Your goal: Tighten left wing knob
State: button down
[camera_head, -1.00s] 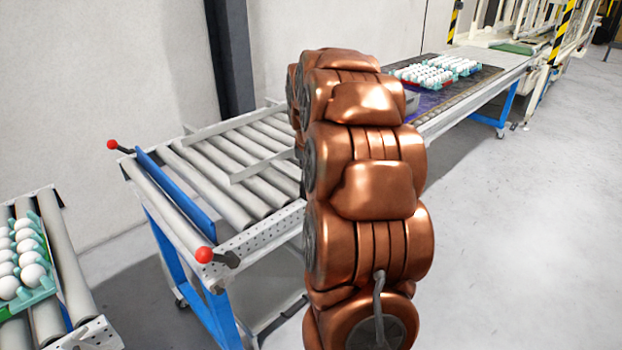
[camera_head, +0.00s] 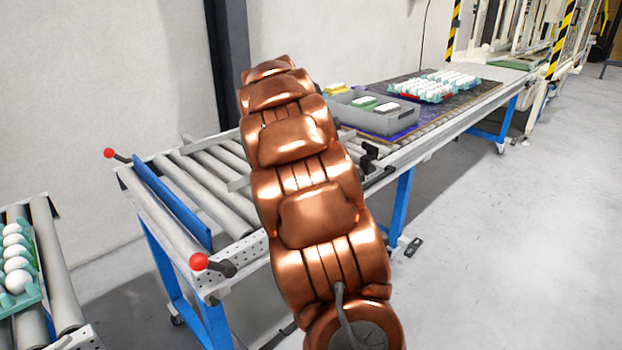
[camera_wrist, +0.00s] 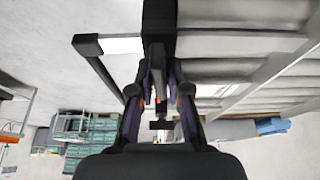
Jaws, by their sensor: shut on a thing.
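My gripper (camera_wrist: 158,86) shows in the wrist view, its two dark fingers closed in from both sides on a black part. This black part (camera_wrist: 158,28), which I take to be the left wing knob, stands upright at the top centre. Its exact shape and the contact are partly hidden by the fingers. A black bracket with a pale bar (camera_wrist: 120,45) lies just left of it. In the head view my copper arm hides the gripper and the held part.
The roller conveyor (camera_head: 228,246) has red ball handles at its near end. A black fitting (camera_head: 370,156) sits on its far right edge. Beyond are a grey bin (camera_head: 372,117) and egg trays (camera_head: 422,94). More eggs (camera_head: 18,262) are at left. The floor at right is clear.

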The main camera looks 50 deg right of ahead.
jog(key=shift+r, duration=0.1)
dwell(0.5)
jog(key=c, duration=1.1)
grip_release()
jog(key=shift+c, duration=0.2)
jog(key=v, duration=1.2)
jog(key=shift+w, duration=0.1)
